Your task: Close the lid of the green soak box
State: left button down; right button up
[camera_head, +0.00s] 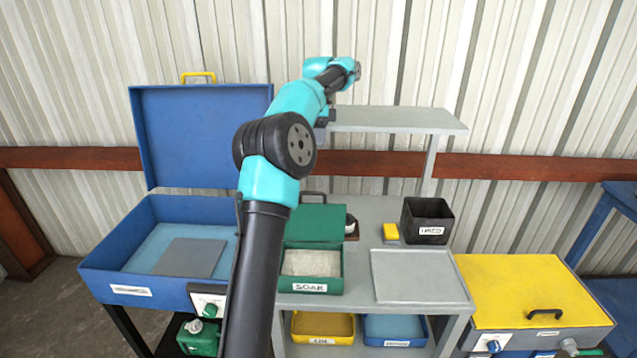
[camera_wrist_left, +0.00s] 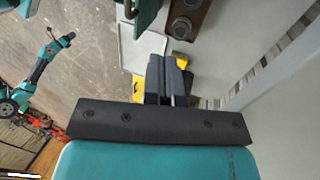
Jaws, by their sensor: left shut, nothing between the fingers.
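The green soak box (camera_head: 311,284), labelled SOAK, stands on the grey bench with pale contents inside. Its green lid (camera_head: 318,224) is open, raised behind the box, with a dark handle (camera_head: 313,196) at its top edge. My left arm covers the left side of box and lid. My left gripper (camera_wrist_left: 170,75) is shut and empty. In the head view a dark part of it (camera_head: 325,118) shows above and behind the lid. Part of a green panel with a handle (camera_wrist_left: 146,14) shows at the top of the wrist view. A small teal arm (camera_wrist_left: 45,65) shows there, its gripper too small to read.
A blue box (camera_head: 105,262) with its lid up stands left of the soak box. A raised grey shelf (camera_head: 400,120) is at the back. A yellow block (camera_head: 391,232), a black bin (camera_head: 427,220) and a grey tray (camera_head: 418,276) lie to the right.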

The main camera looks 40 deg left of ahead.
pick_arm(q)
jog(key=shift+f, duration=0.15)
jog(key=s+d+f, duration=0.2)
jog(key=f, duration=0.3)
jog(key=s+d+f, duration=0.2)
jog(key=s+f, duration=0.1)
jog(key=f, duration=0.2)
jog(key=shift+d, duration=0.35)
jog(key=shift+d, duration=0.1)
dwell(0.6)
